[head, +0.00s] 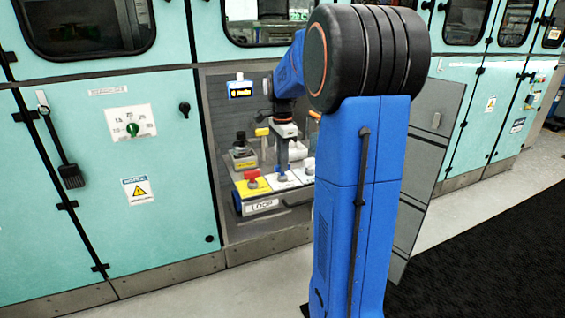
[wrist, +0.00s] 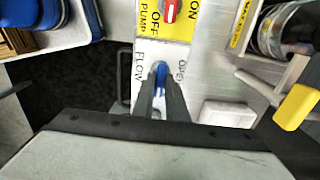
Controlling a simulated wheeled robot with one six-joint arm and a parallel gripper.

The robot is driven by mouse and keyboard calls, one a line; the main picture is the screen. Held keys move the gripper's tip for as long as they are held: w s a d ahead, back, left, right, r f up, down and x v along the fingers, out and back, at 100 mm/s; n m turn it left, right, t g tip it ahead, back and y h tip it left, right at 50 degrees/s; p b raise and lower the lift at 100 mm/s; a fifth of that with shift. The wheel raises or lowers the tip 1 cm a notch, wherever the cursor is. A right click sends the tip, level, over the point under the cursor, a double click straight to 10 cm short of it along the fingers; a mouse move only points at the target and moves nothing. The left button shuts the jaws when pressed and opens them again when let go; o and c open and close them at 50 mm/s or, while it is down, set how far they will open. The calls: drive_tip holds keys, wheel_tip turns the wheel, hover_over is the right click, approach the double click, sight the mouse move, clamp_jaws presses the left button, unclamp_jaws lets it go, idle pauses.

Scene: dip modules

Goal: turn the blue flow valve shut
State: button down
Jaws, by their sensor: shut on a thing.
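The blue flow valve (wrist: 161,69) shows in the wrist view between my fingertips, on a white plate marked FLOW and OPEN. The visible part of its handle runs roughly along the line of my fingers; the near part is hidden by them. My gripper (wrist: 160,88) is shut on the valve, with one finger on each side. In the head view my gripper (head: 283,171) points down at the white plate (head: 296,178), beside the yellow pump plate. The valve cannot be made out there behind the fingers.
A red pump switch (wrist: 170,10) on a yellow plate is close to the valve; it also shows in the head view (head: 252,180). A yellow-handled part (wrist: 296,107) and a white block (wrist: 229,113) stand to the right. Cabinet walls surround the recess.

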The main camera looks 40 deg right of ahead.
idle(0.4)
drive_tip(key=c, duration=1.8)
unclamp_jaws()
drive_tip(key=shift+o, duration=0.2)
drive_tip(key=shift+r, duration=0.1)
wheel_tip(320, 180, up, 17)
drive_tip(key=shift+r, duration=0.15)
